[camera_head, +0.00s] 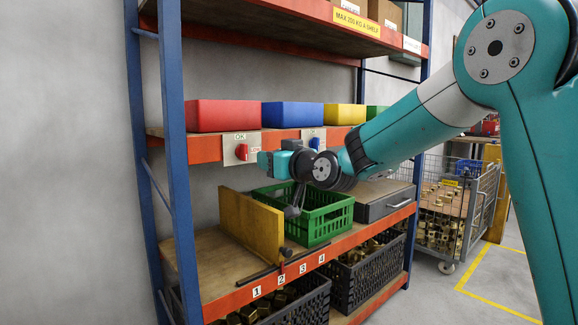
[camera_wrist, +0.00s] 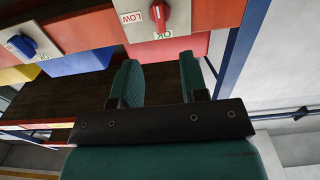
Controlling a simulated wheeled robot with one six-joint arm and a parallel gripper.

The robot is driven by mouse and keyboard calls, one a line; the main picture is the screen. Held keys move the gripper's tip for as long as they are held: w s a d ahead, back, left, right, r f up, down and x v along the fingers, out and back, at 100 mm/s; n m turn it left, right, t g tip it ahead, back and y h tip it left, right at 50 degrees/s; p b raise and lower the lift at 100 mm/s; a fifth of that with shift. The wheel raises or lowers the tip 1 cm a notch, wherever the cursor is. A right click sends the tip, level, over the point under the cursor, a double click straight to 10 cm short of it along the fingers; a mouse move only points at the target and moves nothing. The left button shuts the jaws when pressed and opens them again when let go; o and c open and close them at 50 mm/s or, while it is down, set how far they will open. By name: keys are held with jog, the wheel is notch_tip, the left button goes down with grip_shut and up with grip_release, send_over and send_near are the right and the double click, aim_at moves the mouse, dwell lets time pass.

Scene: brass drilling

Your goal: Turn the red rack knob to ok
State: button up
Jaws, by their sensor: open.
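The red rack knob (camera_head: 241,152) sits on a pale plate on the rack's orange shelf edge, below the red bin. An OK label (camera_head: 240,137) is above it and a LOW label is to its right. In the wrist view, which is upside down, the red knob (camera_wrist: 157,14) has the OK label (camera_wrist: 167,35) below and the LOW label (camera_wrist: 130,17) on the left. Its handle lies roughly along the line to OK; I cannot tell which end points. My gripper (camera_head: 266,162) is close to the plate; in the wrist view its open fingers (camera_wrist: 158,68) are empty and apart from the knob.
A blue knob (camera_head: 315,143) is on the plate to the right. Red (camera_head: 222,116), blue (camera_head: 291,115) and yellow bins (camera_head: 344,115) stand on the shelf above. A green crate (camera_head: 318,222) and a wooden board (camera_head: 250,226) are on the shelf below. A blue post (camera_head: 176,160) stands left.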

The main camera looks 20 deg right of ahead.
jog(key=v, duration=0.6)
jog(key=shift+a, duration=0.1)
jog(key=s+a+f+n+g, duration=0.1)
jog(key=s+a+f+g, duration=0.3)
jog(key=s, duration=0.3)
jog(key=s+a+f+n+g+y, duration=0.1)
jog(key=s+a+f+g, duration=0.3)
jog(key=s, duration=0.3)
jog(key=s+a+f+n+g, duration=0.1)
jog(key=s+a+f+g, duration=0.25)
jog(key=s, duration=0.35)
jog(key=s+d+f+g+h, duration=0.1)
jog(key=s+f+g, duration=0.15)
jog(key=s, duration=0.35)
jog(key=s+d+f+g+h, duration=0.1)
jog(key=s+f+g, duration=0.15)
jog(key=s, duration=0.25)
notch_tip(320, 180, up, 24)
jog(key=s+p, duration=0.1)
jog(key=p, duration=2.2)
jog(key=shift+f+g, duration=0.25)
jog(key=shift+g, duration=0.1)
jog(key=shift+s, duration=0.15)
